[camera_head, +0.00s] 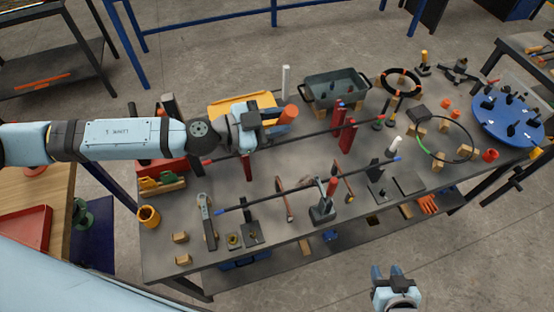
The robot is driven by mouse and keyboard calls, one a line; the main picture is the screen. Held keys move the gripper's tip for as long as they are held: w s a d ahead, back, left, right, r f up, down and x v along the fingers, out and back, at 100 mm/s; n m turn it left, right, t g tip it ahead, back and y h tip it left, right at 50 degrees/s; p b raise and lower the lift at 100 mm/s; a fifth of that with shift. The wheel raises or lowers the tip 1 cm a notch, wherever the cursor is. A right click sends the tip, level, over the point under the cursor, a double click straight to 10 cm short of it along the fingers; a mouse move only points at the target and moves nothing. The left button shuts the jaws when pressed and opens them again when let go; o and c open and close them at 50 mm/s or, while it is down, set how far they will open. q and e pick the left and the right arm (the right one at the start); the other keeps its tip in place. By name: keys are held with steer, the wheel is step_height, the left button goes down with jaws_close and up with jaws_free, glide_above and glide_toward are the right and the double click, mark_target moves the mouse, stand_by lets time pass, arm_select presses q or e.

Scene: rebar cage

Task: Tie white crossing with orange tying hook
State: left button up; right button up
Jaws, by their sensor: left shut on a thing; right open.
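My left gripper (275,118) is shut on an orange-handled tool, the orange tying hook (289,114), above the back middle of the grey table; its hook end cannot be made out. Two dark bars lie across the table: a rear bar (305,135) with a red left end, below my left gripper, and a front bar (270,199) with blue ends. A white upright piece (394,146) stands by the front bar's right end, and a white post (286,80) at the back. Which marks the white crossing I cannot tell. My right gripper (393,272) is open and empty, in front of the table.
A grey-green bin (336,88) and yellow tray (240,103) stand at the back. Red uprights (347,137), a clamp-like stand (323,209), and a green-and-black ring (428,154) crowd the table (265,178). A blue round tray (507,116) is far right. Floor around my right gripper is clear.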

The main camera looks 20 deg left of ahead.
arm_select(q)
steer(key=s+f+m+g+h, duration=0.1)
steer(key=s+f+m+g, duration=0.1)
steer(key=g, duration=0.4)
steer(key=s+d+f+m+g+h+b, duration=0.1)
steer(key=s+f+m+g+h, duration=0.1)
steer(key=f+m+g, duration=0.3)
steer(key=shift+s+d+m+g, duration=0.15)
steer(key=shift+s+m+g, duration=0.45)
steer(key=shift+g, duration=0.5)
step_height(320, 180, down, 7)
steer(key=b, duration=0.2)
steer(key=shift+r, duration=0.15)
